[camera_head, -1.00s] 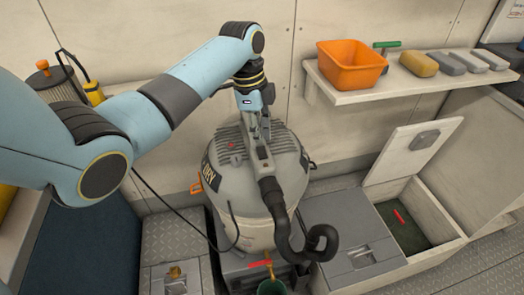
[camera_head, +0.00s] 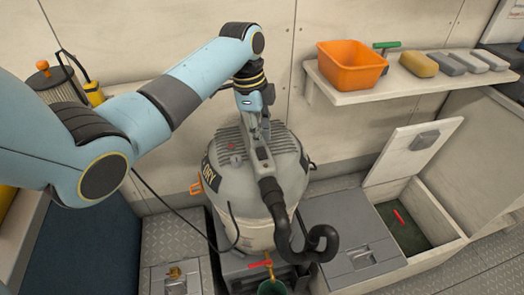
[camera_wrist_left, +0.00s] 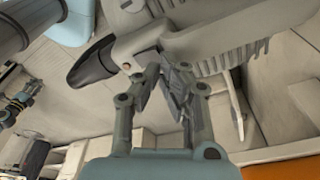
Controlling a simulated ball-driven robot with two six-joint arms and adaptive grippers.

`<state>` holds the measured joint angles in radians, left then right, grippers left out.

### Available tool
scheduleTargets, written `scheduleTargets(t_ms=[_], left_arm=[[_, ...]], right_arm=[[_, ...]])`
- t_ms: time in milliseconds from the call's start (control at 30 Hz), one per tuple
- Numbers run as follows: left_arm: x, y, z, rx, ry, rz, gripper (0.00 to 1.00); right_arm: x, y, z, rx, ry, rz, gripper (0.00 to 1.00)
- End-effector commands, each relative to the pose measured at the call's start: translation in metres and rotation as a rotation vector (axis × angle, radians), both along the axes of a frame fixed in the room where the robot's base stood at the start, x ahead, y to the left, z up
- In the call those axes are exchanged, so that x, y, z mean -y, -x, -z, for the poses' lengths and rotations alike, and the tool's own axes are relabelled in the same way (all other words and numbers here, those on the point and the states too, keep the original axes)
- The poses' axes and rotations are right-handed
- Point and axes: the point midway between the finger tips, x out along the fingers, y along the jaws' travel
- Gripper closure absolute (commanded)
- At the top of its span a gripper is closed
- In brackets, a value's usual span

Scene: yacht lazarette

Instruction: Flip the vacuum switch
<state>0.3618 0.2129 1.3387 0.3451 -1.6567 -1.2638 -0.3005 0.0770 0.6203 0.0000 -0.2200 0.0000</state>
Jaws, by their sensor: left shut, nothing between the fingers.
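The vacuum (camera_head: 228,184) is a grey drum with a ribbed lid, standing in the middle of the head view. A small red mark (camera_head: 233,146) and a small black part (camera_head: 263,153) show on its top; I cannot tell for sure which is the switch. My left gripper (camera_head: 258,136) points down at the top of the vacuum, shut and empty. In the left wrist view its fingers (camera_wrist_left: 172,84) come together in front of the ribbed lid (camera_wrist_left: 215,42). Contact with the lid cannot be told. My right gripper is out of view.
A black hose (camera_head: 280,218) curls down the vacuum's front. A shelf (camera_head: 365,94) at the back right holds an orange bin (camera_head: 350,68) and several blocks. An open locker (camera_head: 440,255) stands at the right. A blue cushion (camera_head: 85,240) is at the left.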

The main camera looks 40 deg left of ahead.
Motion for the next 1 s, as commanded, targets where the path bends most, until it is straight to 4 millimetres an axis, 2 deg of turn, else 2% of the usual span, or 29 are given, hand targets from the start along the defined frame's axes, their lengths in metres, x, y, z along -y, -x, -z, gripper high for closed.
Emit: scheduleTargets(t_ms=[1000], left_arm=[[0.0,0.001,0.016,-0.004,-0.001,-0.001,1.0]], right_arm=[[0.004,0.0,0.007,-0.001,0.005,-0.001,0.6]])
